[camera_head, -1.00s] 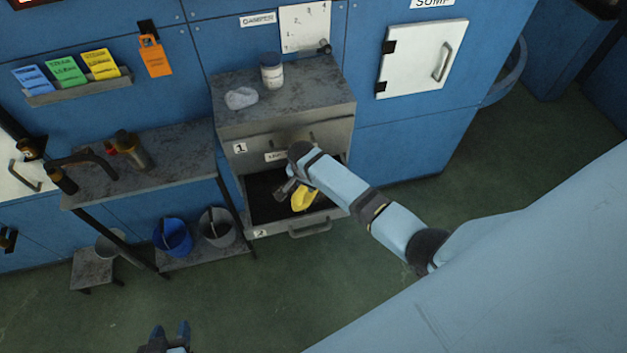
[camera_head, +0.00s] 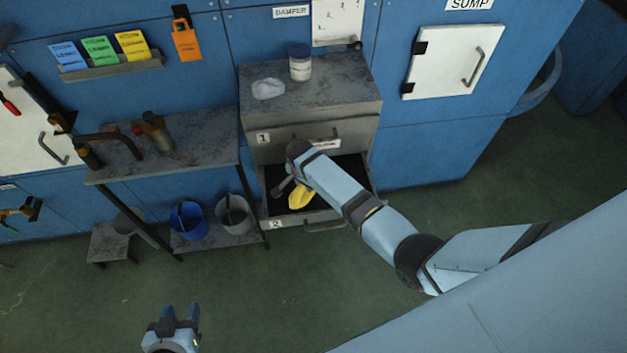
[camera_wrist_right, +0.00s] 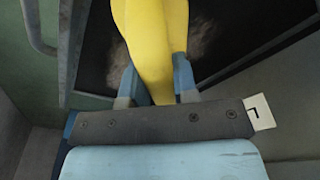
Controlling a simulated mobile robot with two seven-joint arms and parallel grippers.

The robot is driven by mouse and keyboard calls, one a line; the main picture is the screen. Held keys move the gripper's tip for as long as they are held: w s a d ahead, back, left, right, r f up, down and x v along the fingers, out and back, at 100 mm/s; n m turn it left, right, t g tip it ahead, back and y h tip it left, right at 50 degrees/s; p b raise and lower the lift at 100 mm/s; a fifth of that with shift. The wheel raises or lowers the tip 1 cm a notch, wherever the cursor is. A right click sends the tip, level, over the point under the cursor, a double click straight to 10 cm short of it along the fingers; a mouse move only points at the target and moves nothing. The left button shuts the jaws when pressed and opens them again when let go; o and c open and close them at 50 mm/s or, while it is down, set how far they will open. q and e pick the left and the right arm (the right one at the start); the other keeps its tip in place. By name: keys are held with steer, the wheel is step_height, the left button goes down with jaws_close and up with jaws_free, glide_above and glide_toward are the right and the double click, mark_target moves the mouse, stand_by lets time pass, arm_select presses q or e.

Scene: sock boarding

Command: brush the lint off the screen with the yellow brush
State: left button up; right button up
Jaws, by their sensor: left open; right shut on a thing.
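The yellow brush (camera_head: 301,196) is over the open drawer of the grey cabinet, and it fills the middle of the right wrist view (camera_wrist_right: 152,45). My right gripper (camera_wrist_right: 155,85) is shut on it, one finger on each side. The brush's far end is out of the wrist view. The dark screen (camera_head: 283,181) lies inside the drawer. Greyish-brown lint (camera_wrist_right: 200,38) shows on it on both sides of the brush. In the head view my right arm hides part of the drawer. My left gripper (camera_head: 180,312) is open and empty, low over the floor.
The drawer's front handle (camera_head: 326,225) and metal walls surround the screen. A jar (camera_head: 300,63) and a pale crumpled lump (camera_head: 268,88) sit on the cabinet top. A bench (camera_head: 180,145) with tools and buckets (camera_head: 188,220) below stands left. The floor in front is clear.

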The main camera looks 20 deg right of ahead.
steer(key=shift+w+a, duration=0.2)
steer(key=shift+a, duration=0.8)
steer(key=shift+w+a, duration=0.15)
steer(key=shift+a, duration=0.8)
steer(key=shift+d, duration=0.1)
steer(key=shift+r, duration=3)
steer(key=shift+w+r, duration=0.1)
steer(key=shift+r, duration=0.05)
step_height(320, 180, up, 3)
steer(key=shift+f, duration=0.1)
